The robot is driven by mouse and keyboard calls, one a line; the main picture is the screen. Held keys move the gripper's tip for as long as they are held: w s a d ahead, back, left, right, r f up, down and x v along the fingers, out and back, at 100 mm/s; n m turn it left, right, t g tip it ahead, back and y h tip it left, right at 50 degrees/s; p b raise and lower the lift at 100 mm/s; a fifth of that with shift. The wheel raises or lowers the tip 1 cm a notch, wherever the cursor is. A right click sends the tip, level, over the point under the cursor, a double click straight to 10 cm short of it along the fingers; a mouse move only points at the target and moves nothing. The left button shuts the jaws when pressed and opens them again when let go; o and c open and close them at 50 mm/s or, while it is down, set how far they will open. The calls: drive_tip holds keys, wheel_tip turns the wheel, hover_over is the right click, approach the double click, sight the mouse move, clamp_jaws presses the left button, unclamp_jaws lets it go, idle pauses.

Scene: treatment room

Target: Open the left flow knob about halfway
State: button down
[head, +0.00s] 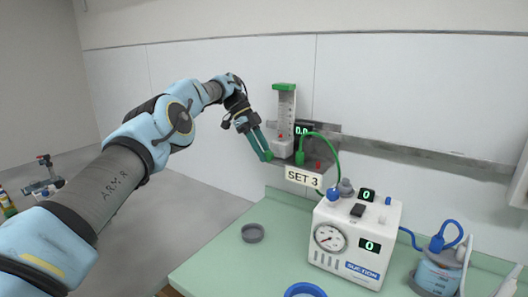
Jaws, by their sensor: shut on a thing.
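A flowmeter (285,110) with a clear upright tube and a green cap is mounted on the wall rail. Its small black display (303,129) appears to read 0.0. A sign (303,178) below it reads SET 3. My gripper (266,155) reaches down from the upper left, its teal fingers shut at the left side of the flowmeter's base. A small green knob (268,156) shows at the fingertips, mostly hidden by them. How far the knob is turned cannot be seen.
A green hose (335,150) loops right of the flowmeter. Below, a white suction unit (352,240) with a gauge stands on the green table (225,265). A grey round cup (253,233), a blue ring-shaped item (305,290) and a blue-lidded jar (438,268) are nearby.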

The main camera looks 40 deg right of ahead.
drive_tip(key=shift+a+f+g, duration=0.25)
drive_tip(key=shift+f+g, duration=0.05)
drive_tip(key=shift+f, duration=0.2)
drive_tip(key=c, duration=0.7)
unclamp_jaws()
drive_tip(key=shift+r, duration=0.3)
drive_tip(key=shift+r, duration=0.1)
